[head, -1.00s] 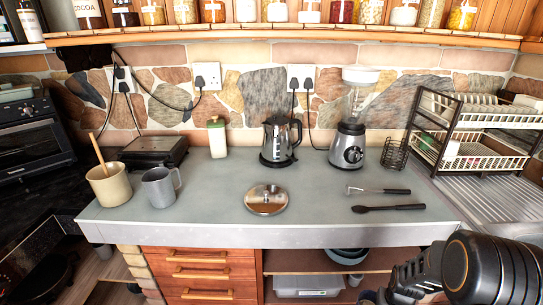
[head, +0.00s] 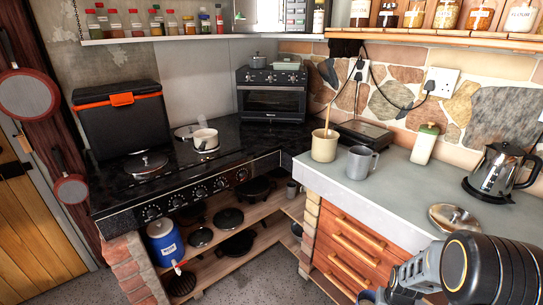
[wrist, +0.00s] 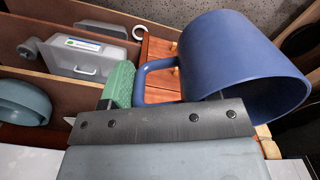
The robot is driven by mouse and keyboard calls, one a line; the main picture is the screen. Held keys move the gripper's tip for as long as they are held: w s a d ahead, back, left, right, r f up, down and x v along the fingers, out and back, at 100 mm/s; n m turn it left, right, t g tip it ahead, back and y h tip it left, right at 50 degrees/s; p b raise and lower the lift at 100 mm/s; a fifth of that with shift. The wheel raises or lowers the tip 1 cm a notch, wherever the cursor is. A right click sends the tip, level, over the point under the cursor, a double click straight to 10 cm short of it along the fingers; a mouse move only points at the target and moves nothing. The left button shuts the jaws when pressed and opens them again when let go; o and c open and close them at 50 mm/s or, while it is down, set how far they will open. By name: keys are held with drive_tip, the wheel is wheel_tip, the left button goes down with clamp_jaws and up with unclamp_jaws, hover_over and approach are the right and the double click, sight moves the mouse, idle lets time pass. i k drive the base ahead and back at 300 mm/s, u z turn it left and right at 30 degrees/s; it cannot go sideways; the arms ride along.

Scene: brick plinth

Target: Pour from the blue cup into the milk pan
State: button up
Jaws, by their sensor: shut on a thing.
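The blue cup (wrist: 225,55) fills the upper right of the wrist view, with its dark inside partly showing at the lower right. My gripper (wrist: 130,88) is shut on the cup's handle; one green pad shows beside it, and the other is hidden. In the head view a small bluish part of the cup (head: 367,297) shows at the bottom edge beside my arm. I cannot tell what is in it. A small white pan (head: 205,139), likely the milk pan, stands on the black hob at the left, well apart from my gripper.
A beige pot (head: 324,146) and grey mug (head: 362,162) stand at the counter's left end. A kettle (head: 497,172) and steel lid (head: 453,217) are farther right. Floor (head: 235,285) shows clear below.

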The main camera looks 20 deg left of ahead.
sight(204, 144)
drive_tip(key=u, duration=1.6)
drive_tip(key=i, duration=1.7)
drive_tip(key=u, duration=1.15)
drive_tip(key=k, duration=0.7)
drive_tip(key=z, duration=0.5)
